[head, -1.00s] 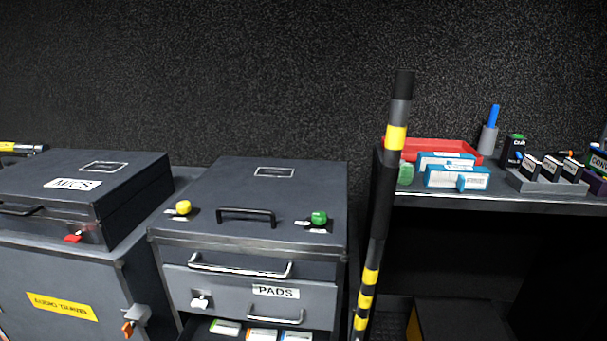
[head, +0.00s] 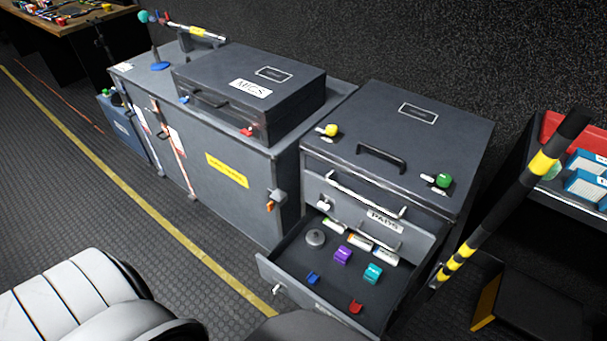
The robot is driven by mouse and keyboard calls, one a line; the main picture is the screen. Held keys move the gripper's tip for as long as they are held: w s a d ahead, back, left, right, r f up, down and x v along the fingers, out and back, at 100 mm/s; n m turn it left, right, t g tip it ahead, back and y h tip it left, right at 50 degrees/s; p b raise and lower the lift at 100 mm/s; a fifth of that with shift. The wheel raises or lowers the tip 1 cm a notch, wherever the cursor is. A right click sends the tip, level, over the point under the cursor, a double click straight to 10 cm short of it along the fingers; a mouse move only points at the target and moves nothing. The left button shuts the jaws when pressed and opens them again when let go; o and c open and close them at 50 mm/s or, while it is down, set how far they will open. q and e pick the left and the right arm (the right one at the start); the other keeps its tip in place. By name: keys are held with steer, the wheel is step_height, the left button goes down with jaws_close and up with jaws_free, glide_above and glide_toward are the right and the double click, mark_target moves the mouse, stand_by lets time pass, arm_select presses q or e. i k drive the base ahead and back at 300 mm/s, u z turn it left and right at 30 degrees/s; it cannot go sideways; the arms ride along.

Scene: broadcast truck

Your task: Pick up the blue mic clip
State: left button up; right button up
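A small blue clip (head: 313,278) lies in the open bottom drawer (head: 283,285) of the grey drawer unit, near the drawer's left front side. A similar red clip (head: 356,306) lies to its right, near the front. A purple block (head: 343,256), a teal block (head: 373,273) and a round grey disc (head: 315,238) lie farther back in the same drawer. White parts of my own body show at the bottom left of the head view. Neither of my grippers shows.
Several labelled packs (head: 359,241) lie at the drawer's back. A case marked MICS (head: 250,88) sits on the grey cabinet (head: 215,165) to the left. A black-and-yellow pole (head: 540,163) stands right of the drawer unit. The floor before the cabinet is clear.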

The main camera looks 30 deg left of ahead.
mark_target(312, 279)
steer(key=k, duration=0.4)
steer(key=u, duration=1.1)
steer(key=i, duration=0.25)
steer(key=z, duration=0.2)
